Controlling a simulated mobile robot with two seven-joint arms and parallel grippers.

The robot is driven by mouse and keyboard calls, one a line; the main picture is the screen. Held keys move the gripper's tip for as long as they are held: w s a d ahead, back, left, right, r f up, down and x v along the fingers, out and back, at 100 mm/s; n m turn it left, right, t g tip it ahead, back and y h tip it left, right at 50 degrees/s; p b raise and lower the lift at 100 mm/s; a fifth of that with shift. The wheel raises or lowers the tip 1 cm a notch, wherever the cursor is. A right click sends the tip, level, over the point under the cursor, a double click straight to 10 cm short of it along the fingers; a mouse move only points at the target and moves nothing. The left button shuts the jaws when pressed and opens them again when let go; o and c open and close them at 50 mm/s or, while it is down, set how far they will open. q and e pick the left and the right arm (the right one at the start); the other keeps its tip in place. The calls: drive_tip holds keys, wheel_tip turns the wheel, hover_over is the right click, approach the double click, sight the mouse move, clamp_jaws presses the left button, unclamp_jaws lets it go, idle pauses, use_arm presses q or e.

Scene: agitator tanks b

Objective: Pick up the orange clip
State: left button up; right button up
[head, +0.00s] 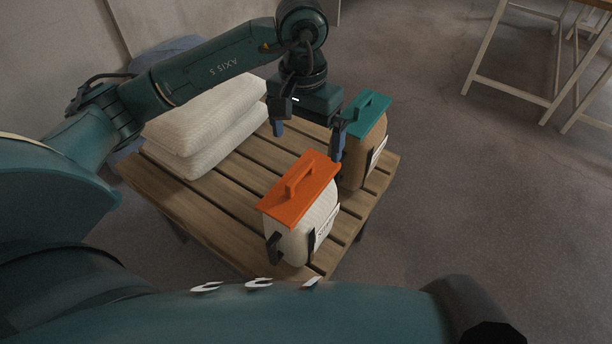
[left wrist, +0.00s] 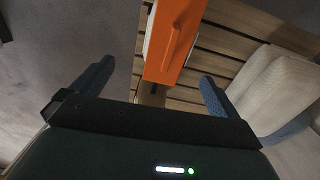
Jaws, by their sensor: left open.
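The orange clip (head: 300,188) is a flat orange piece with a raised handle. It sits on top of a pale bag (head: 297,241) on the slatted wooden table, near its front edge. My left gripper (head: 308,138) is open and empty, pointing down beyond the clip in the head view, apart from it. In the left wrist view the clip (left wrist: 174,42) shows ahead of the fingertips, its near end between the lines of the two open fingers (left wrist: 155,82). My right gripper is not in view.
A brown bag (head: 374,150) with a teal clip (head: 368,113) stands behind, close to my left gripper's right finger. Stacked pale sacks (head: 207,125) lie on the left of the wooden table (head: 215,215). Bare floor is on the right, with a white-legged table frame (head: 508,98) farther off.

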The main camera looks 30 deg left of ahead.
sight(300, 172)
use_arm(q)
drive_tip(key=f, duration=0.5)
drive_tip(key=a+f, duration=0.1)
drive_tip(key=f, duration=0.1)
drive_tip(key=shift+w+f+p, duration=0.1)
drive_tip(key=shift+f+p, duration=0.1)
drive_tip(key=shift+p, duration=0.15)
drive_tip(key=shift+w+a+f+p, duration=0.15)
drive_tip(key=shift+f+p, duration=0.1)
drive_tip(key=shift+f, duration=1.1)
drive_tip(key=shift+a+f+p, duration=0.15)
drive_tip(key=shift+f+p, duration=0.1)
drive_tip(key=shift+f, duration=1.05)
drive_tip(key=shift+c, duration=0.6)
drive_tip(key=c, duration=0.8)
